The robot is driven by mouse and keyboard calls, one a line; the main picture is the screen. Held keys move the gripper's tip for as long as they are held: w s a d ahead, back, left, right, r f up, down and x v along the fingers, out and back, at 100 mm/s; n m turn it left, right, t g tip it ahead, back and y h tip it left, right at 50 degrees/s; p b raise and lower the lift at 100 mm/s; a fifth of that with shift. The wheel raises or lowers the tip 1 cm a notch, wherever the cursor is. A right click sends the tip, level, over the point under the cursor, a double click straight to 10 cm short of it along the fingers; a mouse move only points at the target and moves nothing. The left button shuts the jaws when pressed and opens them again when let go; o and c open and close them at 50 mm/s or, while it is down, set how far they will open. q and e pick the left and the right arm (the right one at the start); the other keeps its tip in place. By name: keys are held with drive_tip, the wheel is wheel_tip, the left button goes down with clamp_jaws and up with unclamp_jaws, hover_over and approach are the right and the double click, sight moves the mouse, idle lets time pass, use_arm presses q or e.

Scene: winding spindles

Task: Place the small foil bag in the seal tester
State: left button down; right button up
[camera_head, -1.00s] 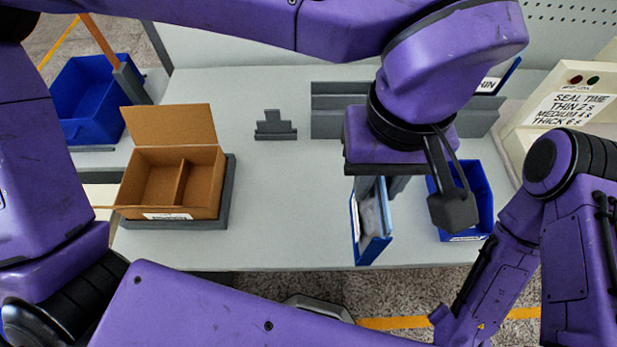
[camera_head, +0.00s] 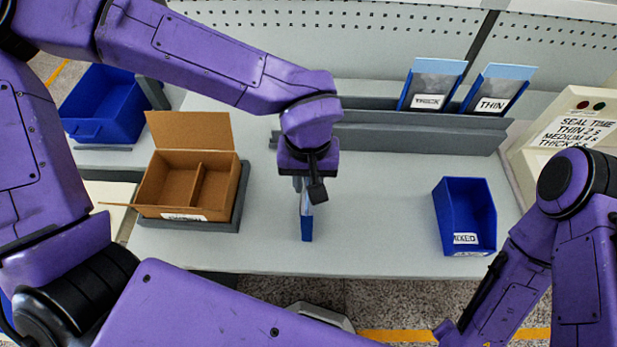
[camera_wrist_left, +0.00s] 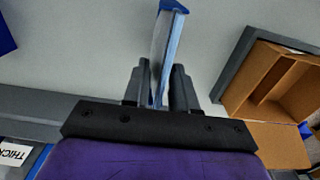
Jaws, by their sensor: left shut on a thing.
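My left gripper (camera_head: 305,188) is shut on a thin, flat pouch (camera_head: 307,226) with a blue end, held edge-on and hanging down over the middle of the table. In the left wrist view the pouch (camera_wrist_left: 168,38) stands out between the two fingers (camera_wrist_left: 157,88), with a pale silvery face and blue edge. Its label cannot be read. A cream machine (camera_head: 575,128) with a seal time label stands at the right; I cannot tell whether it is the seal tester. My right arm is at the right, with its gripper out of view.
An open cardboard box (camera_head: 185,192) with a divider sits left of the pouch. A blue bin (camera_head: 465,218) labelled MIXED stands at the right. Another blue bin (camera_head: 103,105) is far left.

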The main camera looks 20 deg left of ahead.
use_arm(q)
drive_tip(key=c, duration=0.9)
unclamp_jaws()
drive_tip(key=shift+f, duration=0.15)
